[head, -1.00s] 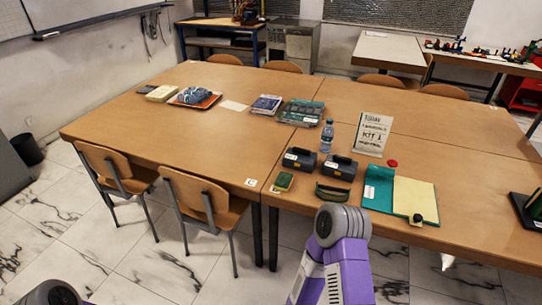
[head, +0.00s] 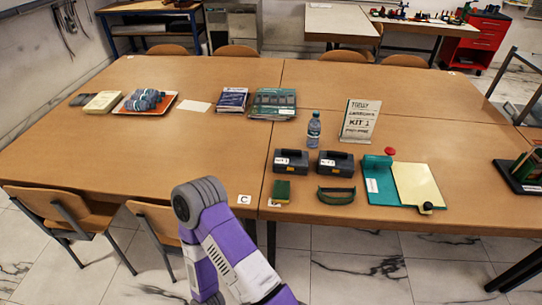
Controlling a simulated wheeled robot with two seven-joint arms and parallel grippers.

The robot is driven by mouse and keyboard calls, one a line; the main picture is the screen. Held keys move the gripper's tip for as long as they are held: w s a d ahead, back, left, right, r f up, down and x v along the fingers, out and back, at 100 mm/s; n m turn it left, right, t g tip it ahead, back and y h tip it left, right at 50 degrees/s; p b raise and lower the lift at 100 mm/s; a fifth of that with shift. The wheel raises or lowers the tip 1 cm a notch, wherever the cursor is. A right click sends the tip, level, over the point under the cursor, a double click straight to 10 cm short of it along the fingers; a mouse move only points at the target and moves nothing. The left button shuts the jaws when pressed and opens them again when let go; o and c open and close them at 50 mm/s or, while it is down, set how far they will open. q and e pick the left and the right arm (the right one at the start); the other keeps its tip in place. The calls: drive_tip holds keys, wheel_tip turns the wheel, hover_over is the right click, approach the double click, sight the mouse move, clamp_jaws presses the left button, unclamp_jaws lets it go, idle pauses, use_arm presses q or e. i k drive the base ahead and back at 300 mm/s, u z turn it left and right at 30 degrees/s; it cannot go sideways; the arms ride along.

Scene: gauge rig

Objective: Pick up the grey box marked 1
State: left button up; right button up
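Two dark grey boxes with handles stand side by side on the wooden table: a left grey box (head: 291,161) and a right grey box (head: 336,164). Each has a small white label on its front, too small to read, so I cannot tell which is marked 1. One of my purple arms reaches in from the bottom, short of the table items, and its gripper does not show. Neither gripper is in view.
Chairs (head: 62,213) stand at the near left edge.

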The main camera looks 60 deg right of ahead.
sight(286, 161)
drive_tip(key=z, duration=0.7)
drive_tip(key=i, duration=0.9)
drive_tip(key=z, duration=0.95)
